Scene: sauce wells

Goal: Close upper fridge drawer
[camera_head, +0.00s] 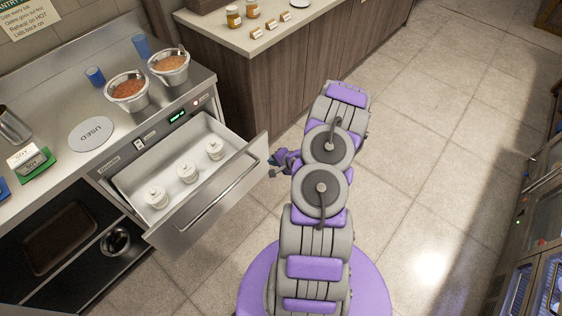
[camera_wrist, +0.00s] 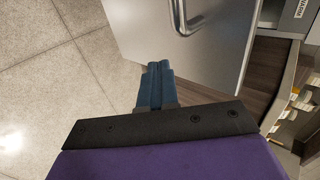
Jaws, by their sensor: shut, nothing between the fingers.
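The upper fridge drawer (camera_head: 214,208) is pulled out from under the steel counter, with a metal front and a long bar handle (camera_head: 217,205). Several white lidded containers (camera_head: 187,172) stand in it. My gripper (camera_head: 272,167) is just off the right end of the drawer front; I cannot tell if it touches. In the wrist view its blue fingers (camera_wrist: 155,74) are together and empty, pointing toward the drawer front (camera_wrist: 200,60). One end of the handle (camera_wrist: 182,20) shows above them.
Two metal pots (camera_head: 127,91) with orange-brown contents, blue cups and a round "USED" plate (camera_head: 91,134) stand on the counter. A wooden cabinet (camera_head: 255,90) stands behind. Tiled floor to the right is clear.

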